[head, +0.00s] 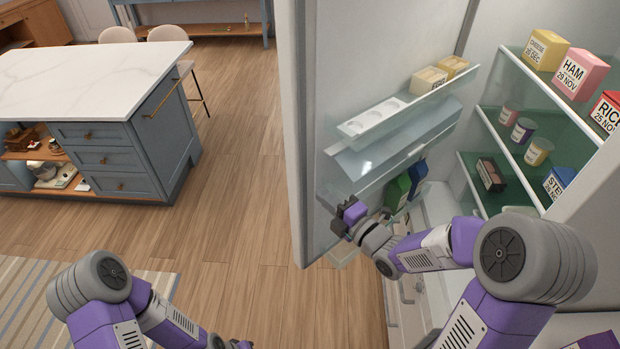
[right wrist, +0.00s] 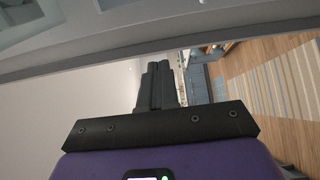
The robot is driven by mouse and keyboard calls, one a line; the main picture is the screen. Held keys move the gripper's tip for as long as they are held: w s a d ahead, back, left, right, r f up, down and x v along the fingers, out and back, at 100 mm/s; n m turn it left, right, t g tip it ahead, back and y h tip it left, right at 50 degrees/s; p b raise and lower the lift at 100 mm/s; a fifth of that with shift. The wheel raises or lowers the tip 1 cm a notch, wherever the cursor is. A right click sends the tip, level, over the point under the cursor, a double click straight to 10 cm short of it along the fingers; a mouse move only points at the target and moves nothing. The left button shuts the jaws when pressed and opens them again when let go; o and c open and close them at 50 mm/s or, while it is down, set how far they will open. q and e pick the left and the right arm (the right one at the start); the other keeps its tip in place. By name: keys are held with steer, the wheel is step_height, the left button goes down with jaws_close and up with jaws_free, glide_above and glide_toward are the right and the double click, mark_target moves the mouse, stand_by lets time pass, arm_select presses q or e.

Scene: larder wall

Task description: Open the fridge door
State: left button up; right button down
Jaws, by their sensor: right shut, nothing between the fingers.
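The fridge door (head: 345,58) stands open in the head view, with its white inner face and door racks showing. The open fridge interior (head: 487,72) is to its right. My right gripper (head: 347,212) is at the inside of the door, low and near its free edge, below the door racks. In the right wrist view its fingers (right wrist: 157,86) are together with nothing between them. Whether they touch the door cannot be told. Only a small part of my left gripper (head: 238,344) shows at the bottom edge of the head view, so its jaws are unclear.
Door racks hold yellowish packs (head: 429,80) and a green carton (head: 397,192). Glass shelves hold labelled boxes, such as a pink ham box (head: 578,74), and jars. A blue island (head: 115,150) with a marble top stands left. Wooden floor (head: 235,205) between island and door is clear.

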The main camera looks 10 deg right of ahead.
mark_target(302, 177)
steer(key=p+x, duration=0.1)
steer(key=x, duration=0.5)
steer(key=shift+p, duration=0.3)
steer(key=shift+a, duration=0.1)
